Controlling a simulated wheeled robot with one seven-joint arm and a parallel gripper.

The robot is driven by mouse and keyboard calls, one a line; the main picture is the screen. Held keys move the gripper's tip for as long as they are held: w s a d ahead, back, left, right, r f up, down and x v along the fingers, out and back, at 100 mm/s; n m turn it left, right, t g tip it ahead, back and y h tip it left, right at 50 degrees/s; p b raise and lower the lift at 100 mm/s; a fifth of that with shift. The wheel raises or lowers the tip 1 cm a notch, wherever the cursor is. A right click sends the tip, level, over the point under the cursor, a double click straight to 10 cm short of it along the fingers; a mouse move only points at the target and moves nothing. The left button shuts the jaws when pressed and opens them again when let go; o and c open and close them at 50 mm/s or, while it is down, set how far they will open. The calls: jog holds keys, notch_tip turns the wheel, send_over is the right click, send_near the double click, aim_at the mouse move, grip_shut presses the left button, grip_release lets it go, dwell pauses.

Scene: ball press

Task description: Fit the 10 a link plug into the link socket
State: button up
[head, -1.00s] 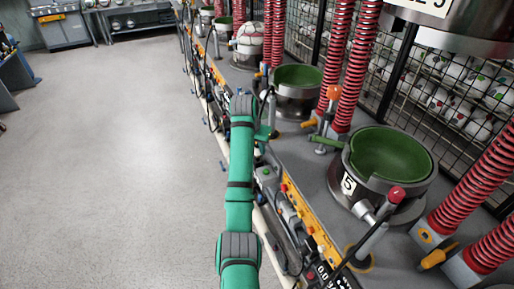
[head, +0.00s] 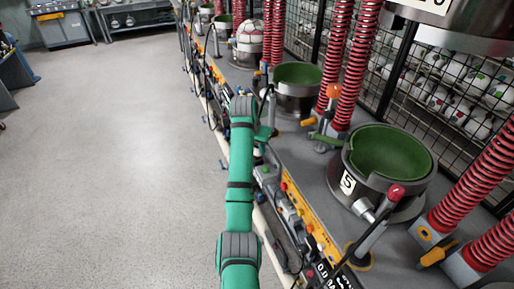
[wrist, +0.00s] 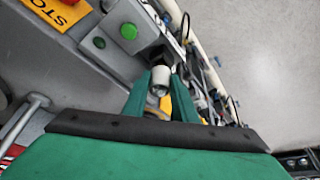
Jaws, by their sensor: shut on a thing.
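My gripper (wrist: 161,100) shows in the wrist view with its two green fingers closed around a pale cylindrical piece (wrist: 160,79), which looks like the link plug. The far end of this piece points at a dark recess (wrist: 159,54) on the side of a grey box, which may be the link socket. I cannot tell whether the piece touches the recess or has entered it. In the head view my gripper (head: 264,133) is beside the front edge of the press bench, and the held piece is too small or hidden to make out.
A grey panel with a green button (wrist: 129,31) and a yellow stop label (wrist: 58,12) adjoins the gripper. Press bowls with green linings (head: 390,152) and red springs (head: 358,65) line the bench (head: 300,150). The floor (head: 120,150) on the left is clear.

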jog(key=shift+f, duration=0.2)
jog(key=shift+f, duration=0.25)
jog(key=shift+f, duration=0.25)
jog(key=shift+f, duration=0.25)
jog(key=shift+f, duration=0.15)
dwell(0.5)
jog(key=shift+f, duration=0.15)
jog(key=o, duration=1.1)
